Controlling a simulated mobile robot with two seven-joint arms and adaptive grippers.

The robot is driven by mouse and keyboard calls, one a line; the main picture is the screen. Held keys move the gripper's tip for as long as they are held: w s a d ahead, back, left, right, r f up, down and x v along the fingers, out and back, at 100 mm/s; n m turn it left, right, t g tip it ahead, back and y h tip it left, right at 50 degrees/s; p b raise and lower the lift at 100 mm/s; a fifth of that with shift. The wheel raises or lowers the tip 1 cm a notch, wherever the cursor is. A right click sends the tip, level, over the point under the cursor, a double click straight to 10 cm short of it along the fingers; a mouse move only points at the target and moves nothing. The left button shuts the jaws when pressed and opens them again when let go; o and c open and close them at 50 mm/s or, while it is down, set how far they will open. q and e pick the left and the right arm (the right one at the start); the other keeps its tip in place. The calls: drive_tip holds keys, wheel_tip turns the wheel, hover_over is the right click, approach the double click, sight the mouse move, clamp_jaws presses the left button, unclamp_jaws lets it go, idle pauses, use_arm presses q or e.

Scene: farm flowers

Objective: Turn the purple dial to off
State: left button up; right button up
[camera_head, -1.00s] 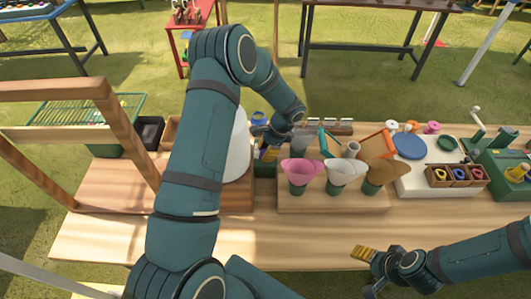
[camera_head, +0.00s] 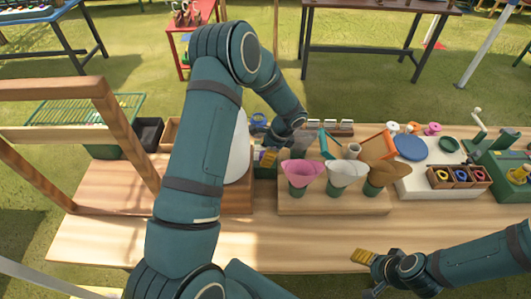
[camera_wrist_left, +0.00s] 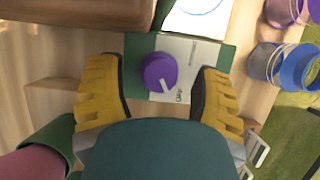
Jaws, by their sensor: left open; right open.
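The purple dial (camera_wrist_left: 158,72) sits on a white label panel (camera_wrist_left: 190,60) on a dark green box (camera_wrist_left: 136,45), in the left wrist view. A white pointer line on the dial points toward the lower right, near small dark lettering. My left gripper (camera_head: 268,157) is open. In the left wrist view its yellow fingers stand on either side of the dial, with visible gaps to it. In the head view the arm and gripper hide the dial. My right gripper (camera_head: 364,257) is open and empty above the table's front edge, far from the dial.
Pink, white and brown paper cones (camera_head: 301,174) stand on a wooden block right of my left gripper. A white rounded object (camera_head: 237,150) stands close on its left. A blue ring-topped jar (camera_wrist_left: 291,68) is right of the dial. The front table strip (camera_head: 300,240) is clear.

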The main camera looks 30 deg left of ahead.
use_arm(q)
drive_tip(key=v, duration=1.1)
drive_tip(key=shift+r, duration=0.4)
drive_tip(key=shift+d, duration=0.15)
